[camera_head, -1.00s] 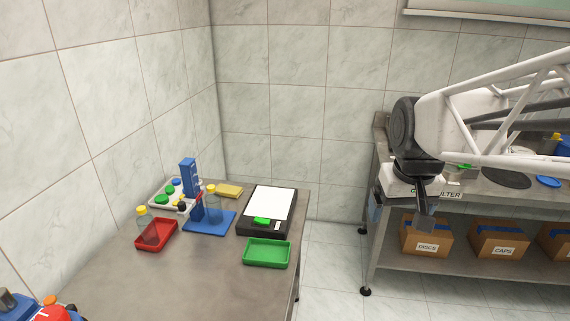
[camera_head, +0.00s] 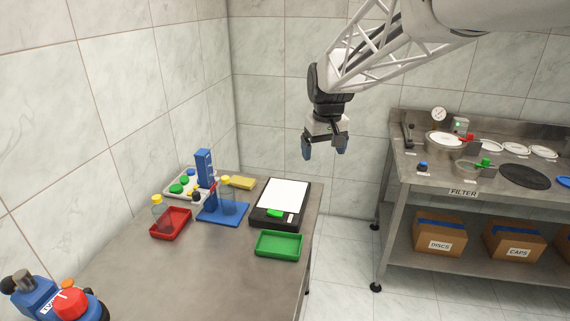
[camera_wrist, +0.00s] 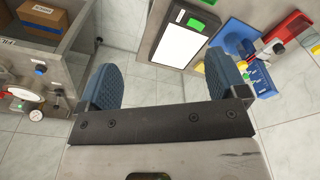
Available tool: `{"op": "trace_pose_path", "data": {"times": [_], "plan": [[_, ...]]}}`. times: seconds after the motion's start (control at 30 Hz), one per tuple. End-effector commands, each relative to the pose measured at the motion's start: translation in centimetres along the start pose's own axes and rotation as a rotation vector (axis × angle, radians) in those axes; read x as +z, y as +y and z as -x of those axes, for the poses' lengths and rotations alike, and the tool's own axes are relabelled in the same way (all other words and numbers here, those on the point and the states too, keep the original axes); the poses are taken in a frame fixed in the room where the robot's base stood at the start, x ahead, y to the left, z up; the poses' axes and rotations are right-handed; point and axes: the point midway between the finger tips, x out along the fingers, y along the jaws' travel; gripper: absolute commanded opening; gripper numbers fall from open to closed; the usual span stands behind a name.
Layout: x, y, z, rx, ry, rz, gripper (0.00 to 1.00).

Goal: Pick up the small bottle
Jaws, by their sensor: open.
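Two clear bottles with yellow caps show in the head view. One bottle (camera_head: 159,212) stands upright in the red tray (camera_head: 181,232). The other bottle (camera_head: 228,198) stands on the blue base (camera_head: 212,216) of the cap feeder (camera_head: 204,168). I cannot tell which is the small one. My gripper (camera_head: 324,149) hangs in the air to the right of the table and above it, pointing down, with its fingers apart. In the wrist view my gripper (camera_wrist: 164,78) has nothing between its fingers, only floor below; the feeder (camera_wrist: 259,78) is at the right.
A black scale (camera_head: 276,222) with a white plate and a green tray (camera_head: 279,245) are on the table. A filter bench (camera_head: 470,190) stands right.

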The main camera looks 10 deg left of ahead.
Motion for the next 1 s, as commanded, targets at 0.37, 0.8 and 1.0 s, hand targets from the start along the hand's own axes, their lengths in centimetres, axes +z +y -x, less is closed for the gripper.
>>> {"op": "trace_pose_path", "data": {"times": [0.37, 0.8, 1.0], "plan": [[-10.0, -5.6, -4.7, -0.015, -0.03, 0.132, 0.91], [-19.8, -14.1, -11.7, -0.03, -0.061, 0.283, 0.91], [-23.4, -18.7, -15.4, -0.036, -0.076, 0.352, 0.91]]}}
